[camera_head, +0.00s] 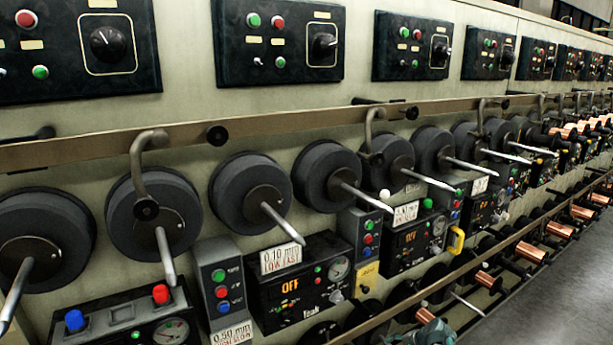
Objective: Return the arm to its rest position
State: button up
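My gripper cannot be made out in this view. A small teal-grey rounded shape (434,334) shows at the bottom edge, right of the middle, cut off by the frame. I cannot tell whether it is part of my arm. No fingertips show and no held object shows.
A wall of machines runs away to the right, with dark round drums (250,192) and protruding metal spindles (283,222). Control boxes (297,284) and a long rail (270,124) jut out. Copper spools (531,252) line a lower rail. Grey floor (570,300) at lower right is clear.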

jog(key=s+a+f+n+g, duration=0.25)
jog(key=s+f, duration=0.25)
jog(key=s, duration=0.4)
jog(key=s+a+f+n+g+h, duration=0.1)
jog(key=s+a+f+n+g, duration=0.2)
jog(key=s, duration=0.5)
jog(key=s+a+f+n+g, duration=0.1)
jog(key=s+a+f, duration=0.2)
jog(key=s+f, duration=0.45)
jog(key=s+a+f+n+g+h, duration=0.1)
jog(key=s+a+n+g, duration=0.1)
jog(key=s, duration=1.3)
jog(key=s+a+f+n+g+h, duration=0.2)
jog(key=s+a+n+g, duration=0.1)
jog(key=s, duration=1.1)
jog(key=shift+s+a, duration=0.3)
jog(key=shift+s, duration=0.05)
jog(key=shift+g, duration=0.25)
